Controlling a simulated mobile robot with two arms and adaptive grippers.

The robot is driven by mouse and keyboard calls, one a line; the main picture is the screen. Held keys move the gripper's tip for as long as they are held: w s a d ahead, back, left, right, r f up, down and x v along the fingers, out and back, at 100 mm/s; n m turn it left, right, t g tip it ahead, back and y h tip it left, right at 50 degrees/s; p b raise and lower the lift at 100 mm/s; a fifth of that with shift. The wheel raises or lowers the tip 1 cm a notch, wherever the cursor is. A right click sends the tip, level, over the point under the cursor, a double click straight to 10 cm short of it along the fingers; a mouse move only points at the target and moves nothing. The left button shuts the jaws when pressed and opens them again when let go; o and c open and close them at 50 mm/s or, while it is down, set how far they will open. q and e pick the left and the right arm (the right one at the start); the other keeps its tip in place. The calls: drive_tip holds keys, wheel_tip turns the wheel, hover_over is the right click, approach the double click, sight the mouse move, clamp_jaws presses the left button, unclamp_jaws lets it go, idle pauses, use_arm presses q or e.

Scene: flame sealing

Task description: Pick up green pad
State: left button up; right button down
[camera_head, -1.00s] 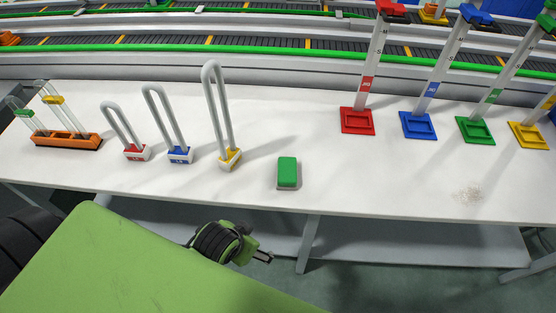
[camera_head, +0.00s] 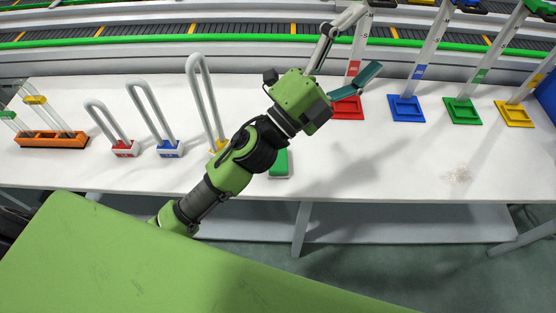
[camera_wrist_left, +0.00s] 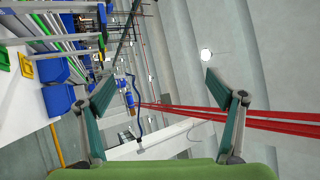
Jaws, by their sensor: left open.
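The green pad (camera_head: 280,166) lies on the white table near its front edge, right of the yellow-based glass tube. My left arm passes over it and hides its upper part. My left gripper (camera_head: 372,42) is open and empty, raised above the table to the upper right of the pad, near the red stand. In the left wrist view its two teal fingers (camera_wrist_left: 160,82) are spread wide with nothing between them. That view does not show the pad. My right gripper is not in view.
Curved glass tubes on red (camera_head: 124,148), blue (camera_head: 170,149) and yellow bases stand left of the pad. An orange rack (camera_head: 50,140) is at far left. Red, blue (camera_head: 406,110), green (camera_head: 463,112) and yellow stands are at right. The table front right of the pad is mostly clear.

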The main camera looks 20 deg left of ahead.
use_arm(q)
drive_tip(key=s+d+m+g+h, duration=0.6)
drive_tip(key=d+m+g, duration=0.3)
drive_tip(key=m+g, duration=0.3)
drive_tip(key=m+g+y, duration=0.7)
drive_tip(key=m+y, duration=0.7)
drive_tip(key=y, duration=0.7)
hover_over(278, 158)
wheel_tip(278, 158, down, 24)
drive_tip(key=f, duration=0.2)
drive_tip(key=f+p, duration=0.1)
drive_tip(key=f, duration=0.2)
drive_tip(key=f+p, duration=0.1)
drive_tip(key=f, duration=0.2)
drive_tip(key=shift+w+d, duration=0.1)
drive_tip(key=shift+w, duration=0.15)
drive_tip(key=f, duration=0.1)
drive_tip(key=f+p, duration=0.1)
drive_tip(key=f, duration=0.1)
drive_tip(key=f+p, duration=0.1)
drive_tip(key=shift+s+f, duration=0.3)
drive_tip(key=shift+f, duration=0.1)
drive_tip(key=shift+w+f, duration=0.1)
drive_tip(key=shift+f, duration=0.15)
drive_tip(key=c, duration=1.2)
